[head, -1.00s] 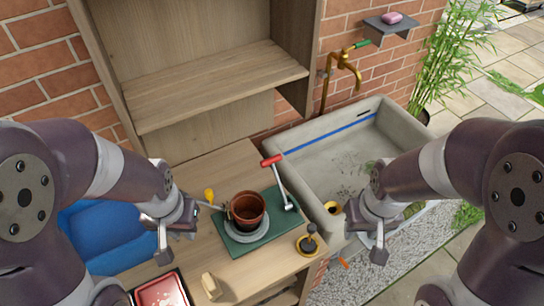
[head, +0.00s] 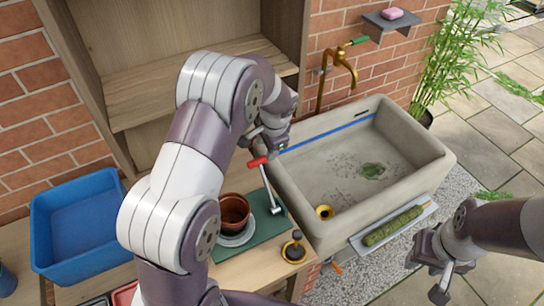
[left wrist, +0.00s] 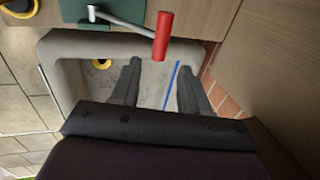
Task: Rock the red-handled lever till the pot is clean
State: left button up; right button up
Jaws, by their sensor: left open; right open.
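The lever has a red handle (head: 257,161) on a silver arm, slanting down to a base on the green mat (head: 262,236). A brown pot (head: 235,207) stands on a grey saucer beside it, partly behind my left arm. My left gripper (head: 269,145) is open near the red handle. In the left wrist view the red handle (left wrist: 163,35) appears just beyond and between my open fingertips (left wrist: 159,64), not gripped. The pot is not seen there. My right gripper (head: 444,270) is open and empty at the lower right, over the paving.
A concrete sink (head: 420,148) with a brass tap (head: 340,62) stands right of the bench. A blue bin (head: 80,218) is at left. A black-knobbed tool (head: 295,247) is at the bench's front. A shelf unit (head: 200,72) stands behind. A mossy roll (head: 393,225) lies before the sink.

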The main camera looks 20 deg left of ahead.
pick_arm(q)
jog(key=x, duration=0.5)
jog(key=p+x, duration=0.1)
jog(key=x, duration=0.1)
jog(key=shift+w+d+f, duration=0.15)
jog(key=shift+w+f, duration=0.15)
jog(key=shift+w, duration=0.1)
jog(key=shift+f, duration=0.5)
